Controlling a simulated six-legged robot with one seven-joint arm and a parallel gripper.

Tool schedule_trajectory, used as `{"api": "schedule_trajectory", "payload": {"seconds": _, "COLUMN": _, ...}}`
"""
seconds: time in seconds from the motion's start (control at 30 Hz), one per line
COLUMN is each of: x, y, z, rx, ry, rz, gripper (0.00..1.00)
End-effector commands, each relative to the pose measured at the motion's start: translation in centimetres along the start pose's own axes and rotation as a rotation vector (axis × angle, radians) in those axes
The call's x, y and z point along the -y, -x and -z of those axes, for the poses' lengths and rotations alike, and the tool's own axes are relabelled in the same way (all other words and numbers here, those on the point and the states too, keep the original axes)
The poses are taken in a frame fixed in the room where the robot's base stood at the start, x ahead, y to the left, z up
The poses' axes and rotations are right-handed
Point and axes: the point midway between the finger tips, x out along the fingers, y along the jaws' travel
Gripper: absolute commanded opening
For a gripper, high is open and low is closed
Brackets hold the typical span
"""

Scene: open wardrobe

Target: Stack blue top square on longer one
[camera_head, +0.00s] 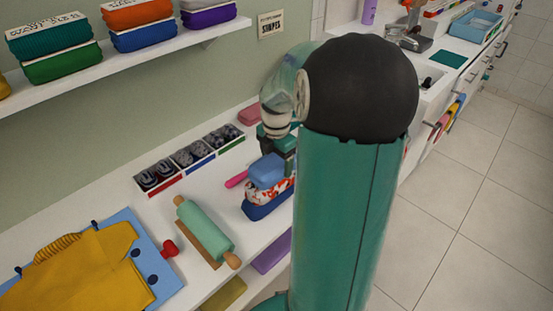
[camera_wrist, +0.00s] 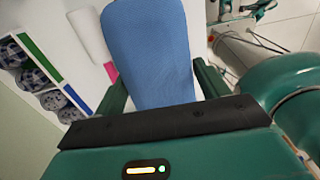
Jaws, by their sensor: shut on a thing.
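A light blue folded square (camera_head: 266,170) sits at the top of a small pile on the white counter. Under it are a red-and-white patterned piece (camera_head: 268,193) and a longer dark blue piece (camera_head: 266,209) at the bottom. My gripper (camera_head: 279,155) is at the back right of the light blue square and shut on it. In the wrist view the light blue square (camera_wrist: 150,50) fills the space between the fingers of my gripper (camera_wrist: 162,85). I cannot tell whether the square touches the patterned piece. My arm hides part of the pile's right side.
A green rolling pin (camera_head: 205,228) lies left of the pile, with a pink item (camera_head: 236,180) close beside the pile. Several small bins (camera_head: 190,158) stand along the wall. A yellow garment (camera_head: 85,268) lies at the left. Little counter is free around the pile.

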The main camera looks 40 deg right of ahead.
Motion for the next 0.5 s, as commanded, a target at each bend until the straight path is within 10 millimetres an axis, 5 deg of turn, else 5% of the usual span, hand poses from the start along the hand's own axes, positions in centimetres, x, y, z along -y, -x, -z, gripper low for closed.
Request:
{"api": "schedule_trajectory", "payload": {"seconds": 0.2, "x": -0.02, "y": -0.3, "z": 0.0, "rx": 0.0, "ry": 0.0, "rz": 0.0, "gripper": 0.61}}
{"api": "schedule_trajectory", "payload": {"seconds": 0.23, "x": -0.02, "y": -0.29, "z": -0.01, "rx": 0.001, "ry": 0.0, "rz": -0.001, "gripper": 0.77}}
{"api": "schedule_trajectory", "payload": {"seconds": 0.33, "x": -0.01, "y": -0.28, "z": -0.01, "rx": 0.001, "ry": 0.0, "rz": -0.001, "gripper": 0.97}}
{"api": "schedule_trajectory", "payload": {"seconds": 0.5, "x": 0.0, "y": -0.29, "z": -0.01, "rx": 0.0, "ry": 0.0, "rz": 0.0, "gripper": 0.99}}
